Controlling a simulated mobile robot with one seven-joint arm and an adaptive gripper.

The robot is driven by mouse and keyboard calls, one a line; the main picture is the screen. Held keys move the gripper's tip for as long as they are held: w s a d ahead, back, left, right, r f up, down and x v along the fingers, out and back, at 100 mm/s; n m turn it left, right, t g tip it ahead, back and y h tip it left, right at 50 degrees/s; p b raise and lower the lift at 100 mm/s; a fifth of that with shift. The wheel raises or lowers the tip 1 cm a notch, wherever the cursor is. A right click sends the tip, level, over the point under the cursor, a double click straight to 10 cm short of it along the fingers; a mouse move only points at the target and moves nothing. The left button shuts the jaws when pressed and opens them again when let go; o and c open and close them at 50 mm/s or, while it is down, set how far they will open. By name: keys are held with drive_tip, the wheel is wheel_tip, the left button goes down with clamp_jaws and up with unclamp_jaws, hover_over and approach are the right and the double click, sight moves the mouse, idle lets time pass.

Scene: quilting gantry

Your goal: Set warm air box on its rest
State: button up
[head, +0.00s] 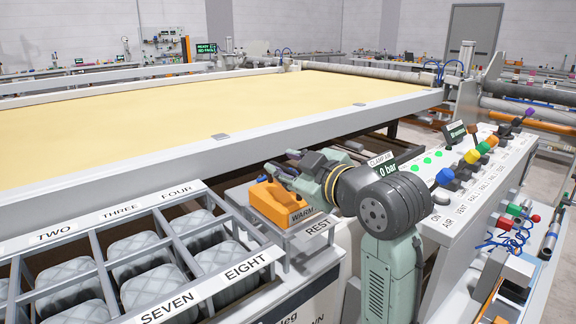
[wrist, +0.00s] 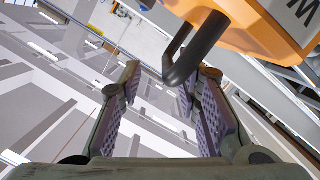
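The warm air box (head: 278,203) is orange, with a "WARM" label partly cut off from sight by my arm. It appears to sit on the grey rest (head: 306,240), which carries a "REST" label; the exact contact under it is hidden. My gripper (head: 284,163) is just above and behind the box. In the wrist view the box (wrist: 258,30) fills the upper right, with its dark curved handle (wrist: 200,47). My gripper (wrist: 160,84) is open there, fingers wide apart. The handle's lower end is near the right fingertip, and no grip on it shows.
A rack of numbered bins with grey quilted bundles (head: 150,255) stands left of the rest. A control panel (head: 470,185) with coloured levers is to the right. The long frame with yellow fabric (head: 210,115) lies behind.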

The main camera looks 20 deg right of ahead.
drive_tip(key=shift+r, duration=0.35)
drive_tip(key=shift+r+p, duration=0.5)
drive_tip(key=shift+p, duration=0.2)
drive_tip(key=b+v, duration=0.3)
drive_tip(key=v, duration=0.9)
drive_tip(key=shift+f, duration=0.2)
